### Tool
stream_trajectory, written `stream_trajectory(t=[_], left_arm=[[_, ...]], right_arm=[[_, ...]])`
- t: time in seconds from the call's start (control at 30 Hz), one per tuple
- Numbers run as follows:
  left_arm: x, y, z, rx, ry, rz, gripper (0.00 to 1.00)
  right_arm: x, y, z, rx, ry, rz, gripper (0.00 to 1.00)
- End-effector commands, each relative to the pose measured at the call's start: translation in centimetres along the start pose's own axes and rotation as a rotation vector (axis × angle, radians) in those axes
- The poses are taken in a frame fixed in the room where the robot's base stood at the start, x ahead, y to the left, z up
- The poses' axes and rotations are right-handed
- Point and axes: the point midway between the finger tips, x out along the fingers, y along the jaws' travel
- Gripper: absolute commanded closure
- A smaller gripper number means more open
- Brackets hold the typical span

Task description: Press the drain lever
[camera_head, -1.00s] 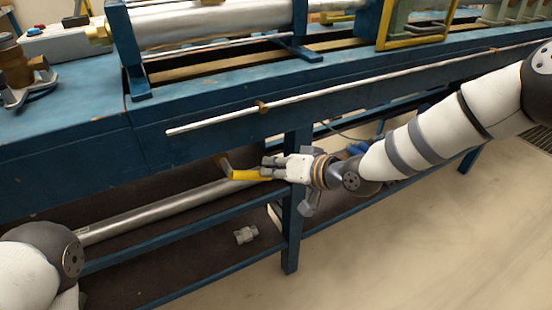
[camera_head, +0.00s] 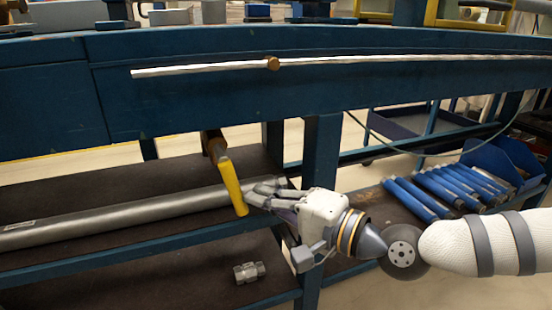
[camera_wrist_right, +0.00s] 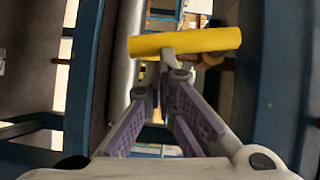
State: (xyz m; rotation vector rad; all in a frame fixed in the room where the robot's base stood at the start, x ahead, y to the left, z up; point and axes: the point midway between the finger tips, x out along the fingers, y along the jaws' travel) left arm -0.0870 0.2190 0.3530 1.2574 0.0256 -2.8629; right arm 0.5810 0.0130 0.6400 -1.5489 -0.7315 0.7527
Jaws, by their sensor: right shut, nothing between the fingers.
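The drain lever is a yellow handle (camera_head: 232,186) on a brown fitting (camera_head: 213,142) under the blue bench. In the head view it hangs down, tilted slightly to the right. My right gripper (camera_head: 254,194) is shut and empty, its fingertips just right of the handle's lower part. In the right wrist view the yellow handle (camera_wrist_right: 186,42) lies across, right beyond the shut fingertips (camera_wrist_right: 166,66). The tips look very close to it or touching; I cannot tell which. My left gripper is not in view.
The blue bench (camera_head: 215,95) with a thin silver rod (camera_head: 200,68) is above the lever. A grey pipe (camera_head: 110,216) lies on the shelf behind. A small metal fitting (camera_head: 249,272) is on the lower shelf. Blue cylinders (camera_head: 417,198) lie to the right.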

Motion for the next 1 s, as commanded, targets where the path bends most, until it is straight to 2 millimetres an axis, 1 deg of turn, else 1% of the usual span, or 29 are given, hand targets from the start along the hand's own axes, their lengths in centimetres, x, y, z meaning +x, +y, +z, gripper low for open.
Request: stream_trajectory(t=[0.03,0.3,0.5,1.0], left_arm=[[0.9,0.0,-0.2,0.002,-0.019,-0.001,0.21],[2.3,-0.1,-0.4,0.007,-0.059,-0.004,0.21],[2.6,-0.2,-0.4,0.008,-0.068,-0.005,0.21],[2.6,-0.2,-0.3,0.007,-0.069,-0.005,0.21]], right_arm=[[0.2,0.9,0.1,0.026,0.001,-0.012,1.00],[0.6,0.7,0.8,0.104,0.001,-0.070,1.00],[0.7,0.6,0.9,0.126,0.002,-0.086,1.00],[0.7,0.4,1.0,0.127,0.002,-0.088,1.00]])
